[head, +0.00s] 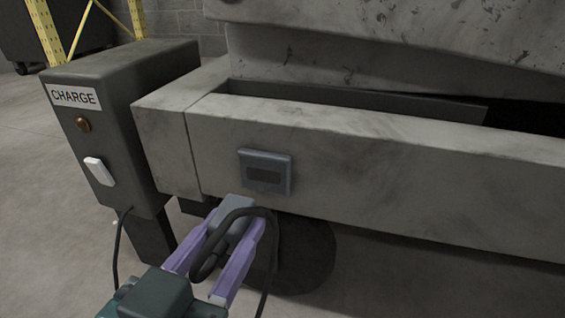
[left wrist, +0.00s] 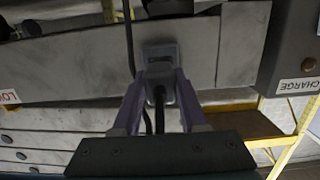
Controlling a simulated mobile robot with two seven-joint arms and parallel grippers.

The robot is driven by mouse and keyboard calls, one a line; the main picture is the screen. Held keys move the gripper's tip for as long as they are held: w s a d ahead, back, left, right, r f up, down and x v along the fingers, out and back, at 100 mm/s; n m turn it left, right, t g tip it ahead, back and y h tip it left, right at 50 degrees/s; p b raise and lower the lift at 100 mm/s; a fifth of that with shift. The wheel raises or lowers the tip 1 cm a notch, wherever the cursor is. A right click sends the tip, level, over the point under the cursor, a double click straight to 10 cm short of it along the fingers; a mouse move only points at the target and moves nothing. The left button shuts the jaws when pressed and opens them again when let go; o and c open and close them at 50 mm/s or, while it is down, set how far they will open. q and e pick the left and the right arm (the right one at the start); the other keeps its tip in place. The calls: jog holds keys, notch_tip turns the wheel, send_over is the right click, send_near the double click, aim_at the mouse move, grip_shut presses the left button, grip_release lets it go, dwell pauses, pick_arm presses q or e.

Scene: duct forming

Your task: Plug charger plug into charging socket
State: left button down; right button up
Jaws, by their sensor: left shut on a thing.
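The charging socket (head: 265,172) is a blue-grey rectangular housing with a dark slot, on the front face of a grey machine beam. It also shows in the left wrist view (left wrist: 160,53), just beyond the fingertips. My left gripper (head: 239,222), with purple fingers, is shut on the grey charger plug (head: 237,206), below and slightly left of the socket in the head view. A black cable loops from the plug. The plug also shows between the fingers in the left wrist view (left wrist: 159,82). It appears apart from the socket. My right gripper is not in view.
A dark charging post (head: 135,95) labelled CHARGE stands left of the beam, with a cable hanging from it. The grey beam (head: 390,175) runs across to the right. A dark round wheel-like shape (head: 305,255) sits under it. A yellow rack (head: 50,30) stands behind.

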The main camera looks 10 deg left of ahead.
aim_at(251, 197)
pick_arm(q)
jog(key=shift+s+f, duration=0.1)
jog(key=shift+s, duration=0.45)
jog(key=shift+w, duration=2.3)
jog(key=shift+w+d, duration=0.1)
jog(key=shift+w, duration=0.75)
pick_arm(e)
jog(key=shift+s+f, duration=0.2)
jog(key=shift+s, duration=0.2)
pick_arm(q)
jog(key=shift+p, duration=0.4)
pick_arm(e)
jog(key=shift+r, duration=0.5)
pick_arm(q)
jog(key=shift+w, duration=0.5)
jog(key=shift+c, duration=1.8)
grip_release()
jog(key=shift+f, duration=0.1)
